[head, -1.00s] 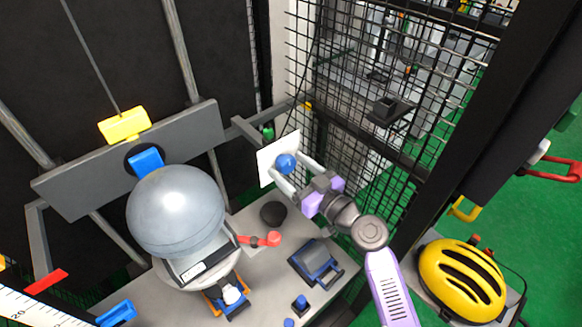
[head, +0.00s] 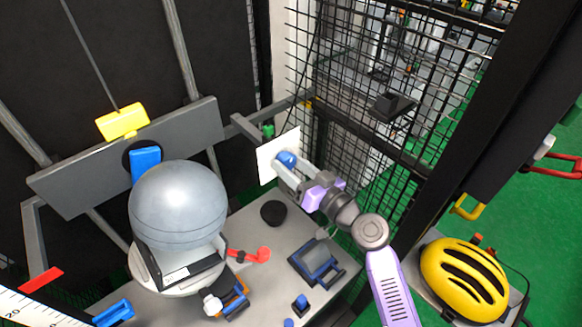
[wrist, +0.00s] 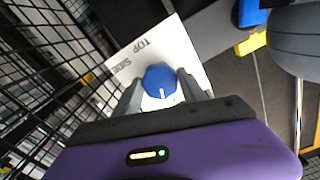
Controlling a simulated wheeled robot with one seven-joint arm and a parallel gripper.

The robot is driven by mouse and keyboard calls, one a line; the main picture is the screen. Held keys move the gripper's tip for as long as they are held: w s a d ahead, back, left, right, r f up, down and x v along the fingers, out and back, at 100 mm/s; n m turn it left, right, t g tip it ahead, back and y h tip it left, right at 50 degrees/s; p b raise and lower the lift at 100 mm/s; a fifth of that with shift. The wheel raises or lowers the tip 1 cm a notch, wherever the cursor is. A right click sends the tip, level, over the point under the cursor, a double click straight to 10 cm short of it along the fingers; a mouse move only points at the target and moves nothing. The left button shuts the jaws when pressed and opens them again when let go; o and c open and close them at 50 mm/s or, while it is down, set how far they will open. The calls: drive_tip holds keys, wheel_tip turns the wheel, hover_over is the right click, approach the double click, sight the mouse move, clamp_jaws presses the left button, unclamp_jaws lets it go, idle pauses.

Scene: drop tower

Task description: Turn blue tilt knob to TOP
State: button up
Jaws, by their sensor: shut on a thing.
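The blue tilt knob (head: 286,159) is mounted on a white label plate (head: 266,165) at the back right of the table. It also shows in the wrist view (wrist: 160,80), with a white pointer line on its face. The plate (wrist: 180,42) carries the words TOP and SIDE; any other lettering is hidden. My gripper (head: 286,170) has its two grey fingers on either side of the knob and is shut on it. The grey headform ball (head: 178,204) rests in a cradle on a round plate at the left.
A red lever (head: 250,255), a black round pad (head: 273,213) and a blue-handled black block (head: 316,263) are on the grey table. A wire mesh fence (head: 380,110) stands behind and right of my arm. A yellow helmet (head: 463,280) lies at the right.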

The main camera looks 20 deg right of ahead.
drive_tip(key=m, duration=0.4)
drive_tip(key=shift+m, duration=0.4)
drive_tip(key=m, duration=0.3)
drive_tip(key=shift+m, duration=0.3)
drive_tip(key=m+p, duration=0.1)
drive_tip(key=m, duration=0.2)
drive_tip(key=shift+m, duration=0.3)
drive_tip(key=m+p, duration=0.1)
drive_tip(key=m, duration=0.3)
drive_tip(key=shift+m, duration=0.3)
drive_tip(key=m+p, duration=0.2)
drive_tip(key=m, duration=0.2)
drive_tip(key=shift+d+r+m, duration=0.1)
drive_tip(key=shift+m, duration=0.2)
drive_tip(key=m+p, duration=0.2)
drive_tip(key=m, duration=0.1)
drive_tip(key=shift+m, duration=0.3)
drive_tip(key=m+p, duration=0.2)
drive_tip(key=m, duration=0.2)
drive_tip(key=shift+m+p, duration=0.9)
drive_tip(key=shift+m, duration=0.7)
drive_tip(key=shift+f, duration=0.2)
